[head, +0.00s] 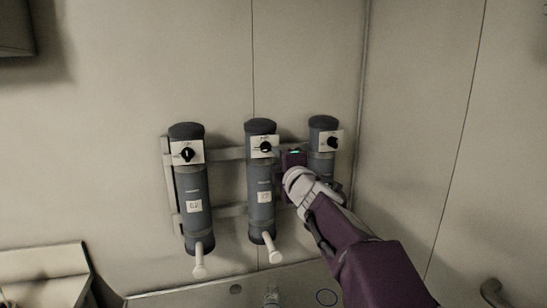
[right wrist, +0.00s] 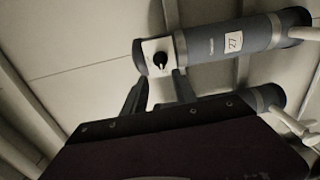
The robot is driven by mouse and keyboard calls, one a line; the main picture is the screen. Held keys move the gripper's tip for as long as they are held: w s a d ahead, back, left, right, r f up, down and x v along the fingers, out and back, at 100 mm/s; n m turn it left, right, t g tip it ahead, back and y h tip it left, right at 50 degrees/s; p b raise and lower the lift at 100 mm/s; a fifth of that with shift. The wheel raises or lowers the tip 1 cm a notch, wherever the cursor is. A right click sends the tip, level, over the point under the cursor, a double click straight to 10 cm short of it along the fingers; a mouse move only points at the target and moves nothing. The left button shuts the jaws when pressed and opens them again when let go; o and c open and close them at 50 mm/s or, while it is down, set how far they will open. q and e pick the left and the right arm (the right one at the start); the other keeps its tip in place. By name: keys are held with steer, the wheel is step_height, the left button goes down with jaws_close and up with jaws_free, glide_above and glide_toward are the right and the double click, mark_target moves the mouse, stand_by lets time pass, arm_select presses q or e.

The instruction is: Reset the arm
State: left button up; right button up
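My right arm (head: 350,245) reaches in from the lower right of the head view. Its gripper (head: 292,158) is between the middle grey cylinder (head: 261,190) and the right grey cylinder (head: 322,160), in front of the wall rack. In the right wrist view, the two dark fingers (right wrist: 159,92) stand apart with nothing between them. Beyond them is a grey cylinder with a white plate and black knob (right wrist: 160,58). The fingertips appear close to that cylinder; I cannot tell whether they touch it. My left gripper is in neither view.
The left grey cylinder (head: 191,190) hangs on the same rack (head: 168,185), and each cylinder has a black knob. White spouts stick out below the left and middle cylinders. A side wall (head: 420,120) stands at right.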

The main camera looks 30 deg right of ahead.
steer(key=shift+a, duration=0.1)
stand_by(0.4)
steer(key=w+a+f+g+y, duration=0.2)
steer(key=w+a+f+y, duration=0.15)
steer(key=a+f, duration=0.65)
steer(key=s+a+f+m+g, duration=0.2)
steer(key=f, duration=0.5)
steer(key=s+a+f+m+g, duration=0.2)
steer(key=f, duration=0.6)
steer(key=s+a+f+m+g, duration=0.1)
steer(key=s+f+m+g, duration=0.4)
steer(key=s+f, duration=0.4)
steer(key=s+a+f+m+g+y, duration=0.1)
steer(key=s+f+m+g, duration=0.4)
steer(key=s+f, duration=0.5)
steer(key=s+a+m, duration=0.1)
steer(key=s, duration=0.3)
steer(key=shift+m, duration=0.4)
